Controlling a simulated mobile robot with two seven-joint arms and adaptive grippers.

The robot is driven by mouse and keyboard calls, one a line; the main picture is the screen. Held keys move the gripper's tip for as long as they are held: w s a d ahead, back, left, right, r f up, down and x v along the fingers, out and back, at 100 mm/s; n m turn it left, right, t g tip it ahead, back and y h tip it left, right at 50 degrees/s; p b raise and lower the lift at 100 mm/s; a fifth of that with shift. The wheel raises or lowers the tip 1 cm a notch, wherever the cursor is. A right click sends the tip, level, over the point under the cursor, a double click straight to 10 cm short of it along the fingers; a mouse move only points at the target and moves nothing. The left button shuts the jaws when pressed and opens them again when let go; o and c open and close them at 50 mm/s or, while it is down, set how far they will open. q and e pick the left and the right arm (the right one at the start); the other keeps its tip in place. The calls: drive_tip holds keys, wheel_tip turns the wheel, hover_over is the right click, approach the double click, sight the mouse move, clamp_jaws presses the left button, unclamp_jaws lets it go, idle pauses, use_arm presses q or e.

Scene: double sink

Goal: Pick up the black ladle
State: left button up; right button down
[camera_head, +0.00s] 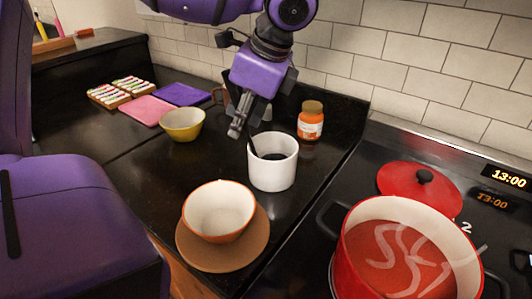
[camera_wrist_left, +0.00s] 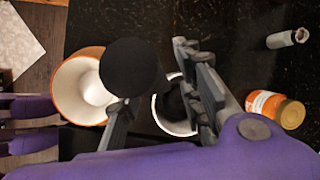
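My gripper hangs just above and left of the cup. In the left wrist view the gripper (camera_wrist_left: 160,95) has its fingers apart, with the white cup (camera_wrist_left: 160,124) beyond them. A large round black shape (camera_wrist_left: 128,68) lies near the camera there; I cannot tell whether it is part of the ladle. The ladle's lower part is hidden in the cup. My right gripper is out of view.
An orange-rimmed bowl (camera_head: 218,210) on a brown plate (camera_head: 252,250) stands in front of the cup. A yellow bowl (camera_head: 183,124) is left.

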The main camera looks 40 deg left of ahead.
use_arm(q)
clamp_jaws()
idle(0.3)
